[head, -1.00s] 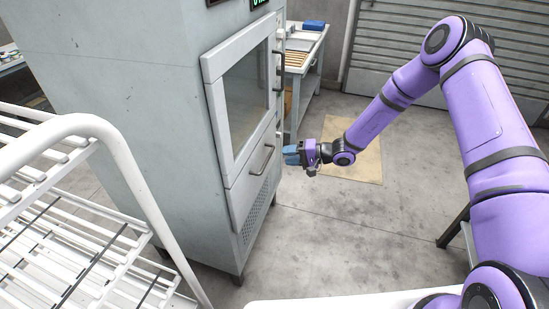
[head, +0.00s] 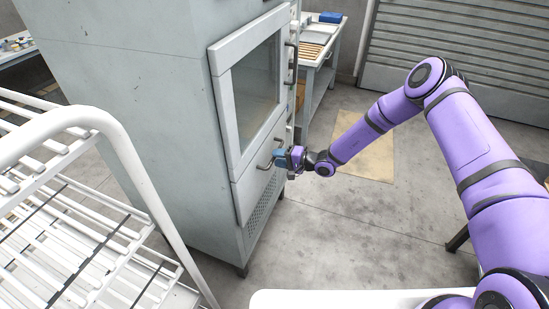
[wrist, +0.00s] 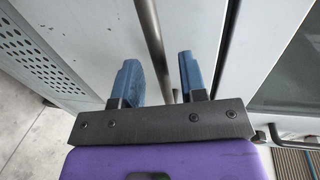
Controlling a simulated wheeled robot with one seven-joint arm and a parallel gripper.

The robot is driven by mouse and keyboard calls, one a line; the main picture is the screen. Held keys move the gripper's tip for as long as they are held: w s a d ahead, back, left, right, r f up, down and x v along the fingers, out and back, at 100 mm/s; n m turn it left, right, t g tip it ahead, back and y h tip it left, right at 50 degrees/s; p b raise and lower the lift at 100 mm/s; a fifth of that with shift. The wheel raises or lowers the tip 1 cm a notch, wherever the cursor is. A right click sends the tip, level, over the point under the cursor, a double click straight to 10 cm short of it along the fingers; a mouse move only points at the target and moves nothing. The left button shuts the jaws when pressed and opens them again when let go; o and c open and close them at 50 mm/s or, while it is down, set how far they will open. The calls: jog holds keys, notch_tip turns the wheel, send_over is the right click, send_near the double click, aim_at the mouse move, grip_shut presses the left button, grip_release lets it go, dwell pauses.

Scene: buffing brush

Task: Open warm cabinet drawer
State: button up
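The grey-white cabinet (head: 130,110) stands left of centre in the head view. Its drawer front (head: 252,185) sits below the glazed door and looks closed. The drawer's curved metal handle (head: 265,165) is partly hidden by my gripper (head: 279,158), which is at the handle. In the wrist view my gripper (wrist: 158,62) has its two blue fingers apart. The handle bar (wrist: 150,30) runs into the space between them, with a gap visible on both sides. I cannot tell whether either finger touches it.
The glazed door (head: 255,95) above has its own vertical handle (head: 290,62). A white wire rack (head: 75,225) stands at the near left. A bench (head: 318,55) is behind the cabinet. The floor (head: 350,225) right of the cabinet is clear.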

jog(key=shift+x, duration=1.05)
grip_shut()
jog(key=f+v, duration=0.2)
jog(key=v, duration=1.1)
jog(key=d+f+v, duration=0.1)
jog(key=f+v, duration=0.2)
jog(key=v, duration=1)
jog(key=f+v, duration=0.3)
jog(key=v, duration=1)
jog(key=shift+s+d, duration=0.2)
jog(key=shift+d, duration=0.2)
jog(key=shift+f, duration=0.1)
grip_release()
jog(key=v, duration=1)
jog(key=shift+d, duration=0.35)
